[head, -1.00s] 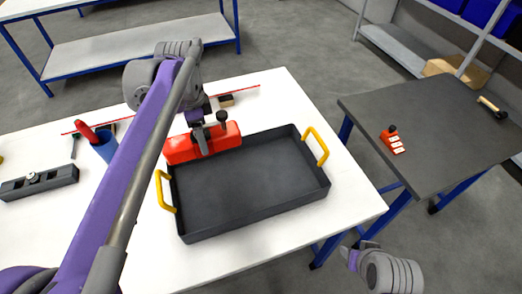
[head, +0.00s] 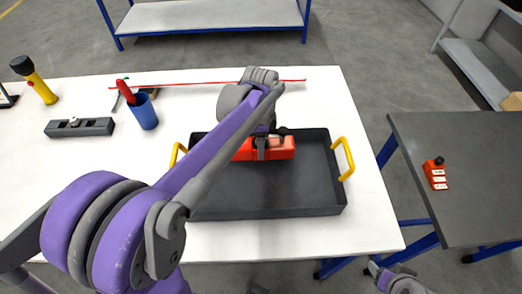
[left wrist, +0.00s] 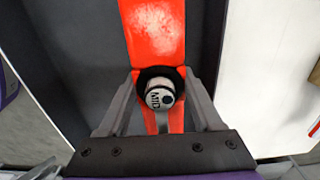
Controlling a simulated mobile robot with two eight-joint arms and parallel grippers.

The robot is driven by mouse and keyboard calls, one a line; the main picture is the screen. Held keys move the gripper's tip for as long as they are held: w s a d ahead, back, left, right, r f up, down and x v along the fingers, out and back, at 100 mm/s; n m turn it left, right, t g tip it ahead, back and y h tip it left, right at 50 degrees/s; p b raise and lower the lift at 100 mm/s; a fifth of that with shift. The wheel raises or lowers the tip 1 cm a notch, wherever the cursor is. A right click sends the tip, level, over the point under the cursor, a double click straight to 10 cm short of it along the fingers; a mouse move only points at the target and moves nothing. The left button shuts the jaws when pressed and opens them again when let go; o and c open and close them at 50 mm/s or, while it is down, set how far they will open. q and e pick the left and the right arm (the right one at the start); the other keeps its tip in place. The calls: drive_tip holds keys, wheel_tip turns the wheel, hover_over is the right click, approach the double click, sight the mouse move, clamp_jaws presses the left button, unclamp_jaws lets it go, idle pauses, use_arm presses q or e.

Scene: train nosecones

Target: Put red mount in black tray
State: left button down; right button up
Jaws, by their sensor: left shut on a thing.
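The red mount (head: 284,149) is a long red block with a dark knob. My left gripper (head: 262,150) is shut on it, and the wrist view shows the fingers closed around the round, white-topped knob (left wrist: 159,94). The red body (left wrist: 153,30) extends beyond the fingers. The mount appears within the outline of the black tray (head: 270,204), towards its back wall; I cannot tell whether it touches the floor. My arm hides the tray's left part. My right gripper (head: 374,268) is partly in view at the bottom right, away from the tray; its jaw opening is unclear.
The tray has yellow handles (head: 344,158) and stands on a white table (head: 300,95). A blue cup (head: 144,112), a grey block (head: 79,127) and a yellow flashlight (head: 38,85) are at the left. A small red labelled block (head: 435,174) sits on the dark side table (head: 475,150).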

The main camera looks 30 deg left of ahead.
use_arm(q)
drive_tip(key=shift+f, duration=1.75)
drive_tip(key=shift+f, duration=0.1)
drive_tip(key=c, duration=0.5)
unclamp_jaws()
drive_tip(key=shift+f, duration=0.1)
drive_tip(key=o, duration=0.4)
drive_tip(key=shift+o, duration=0.2)
drive_tip(key=shift+r, duration=0.25)
wheel_tip(320, 180, up, 12)
drive_tip(key=shift+p, duration=0.35)
